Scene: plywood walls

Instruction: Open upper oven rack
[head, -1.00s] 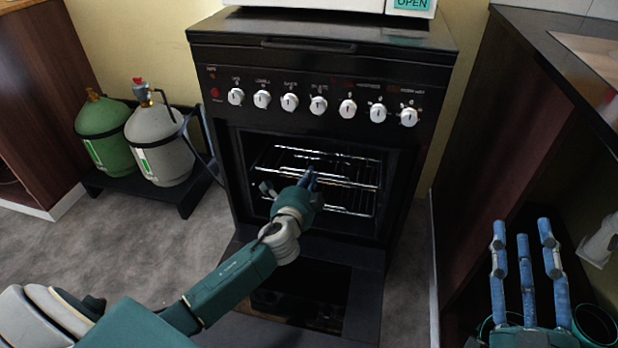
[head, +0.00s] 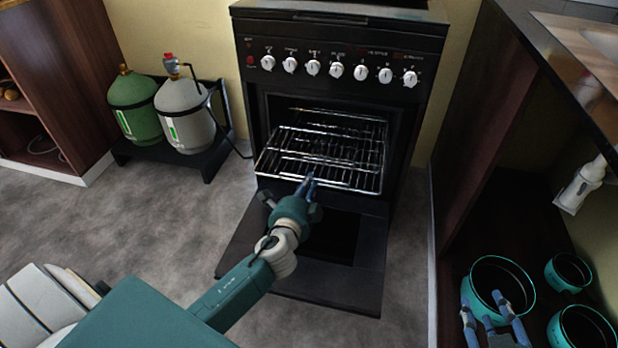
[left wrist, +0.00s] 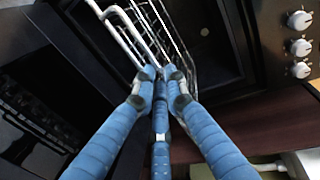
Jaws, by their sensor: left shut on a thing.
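The black oven stands with its door (head: 250,236) folded down and open. The upper oven rack (head: 350,180), a silver wire grid, is pulled out and juts over the door. My left gripper (head: 308,184) is at the rack's front edge. In the left wrist view its blue fingers (left wrist: 160,80) are closed together on the rack's front wire, and the rack (left wrist: 122,22) runs into the dark oven. My right gripper (head: 490,310) is at the lower right, with its blue fingers spread apart beside a teal-rimmed pot.
Several teal-rimmed pots (head: 568,272) stand in the open cabinet at the right. Green (head: 135,105) and grey (head: 184,115) gas cylinders stand on a black stand left of the oven. Grey floor in front of the oven is clear.

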